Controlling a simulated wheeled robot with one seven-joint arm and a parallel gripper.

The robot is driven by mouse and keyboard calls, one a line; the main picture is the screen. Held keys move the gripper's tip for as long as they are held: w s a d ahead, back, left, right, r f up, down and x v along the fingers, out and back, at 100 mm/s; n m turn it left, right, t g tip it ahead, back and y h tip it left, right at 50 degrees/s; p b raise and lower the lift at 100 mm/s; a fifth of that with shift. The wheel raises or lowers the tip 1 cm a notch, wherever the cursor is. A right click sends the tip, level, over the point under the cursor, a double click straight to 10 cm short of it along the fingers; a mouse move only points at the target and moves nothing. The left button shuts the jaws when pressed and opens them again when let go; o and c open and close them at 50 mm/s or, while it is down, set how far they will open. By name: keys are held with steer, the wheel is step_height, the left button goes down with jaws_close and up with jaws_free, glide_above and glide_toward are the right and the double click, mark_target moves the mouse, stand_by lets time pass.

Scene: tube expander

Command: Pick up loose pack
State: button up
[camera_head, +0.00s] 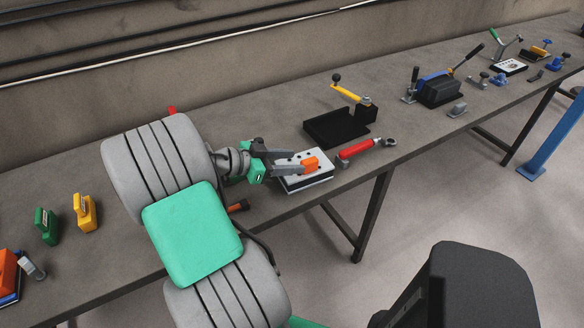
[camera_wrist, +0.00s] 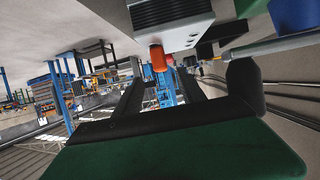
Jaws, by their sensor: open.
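A small orange piece (camera_head: 310,163), which may be the loose pack, sits at the white-topped block (camera_head: 309,184) near the table's front edge. My gripper (camera_head: 297,157) is open, reaching in from the left with its fingers over the block. In the wrist view, the orange piece (camera_wrist: 158,57) shows between and just past my fingertips (camera_wrist: 160,70), against the block (camera_wrist: 182,38). I cannot tell whether the fingers touch it. A yellow pack-like piece (camera_head: 84,213) and a green one (camera_head: 46,226) stand on the table at the left.
A black tray (camera_head: 336,128) lies behind the block, with a yellow-handled tool (camera_head: 347,92) by it. A red-handled tool (camera_head: 358,149) lies close right of the block. Clamps and fixtures (camera_head: 437,92) stand farther right. The table's front edge is close to the block.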

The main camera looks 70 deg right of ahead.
mark_target(309, 160)
steer(key=p+x, duration=0.1)
steer(key=x, duration=0.5)
steer(key=shift+s+d+f+p, duration=0.1)
steer(key=shift+s+d+p, duration=0.1)
steer(key=shift+d+p, duration=0.15)
jaws_close()
stand_by(1.0)
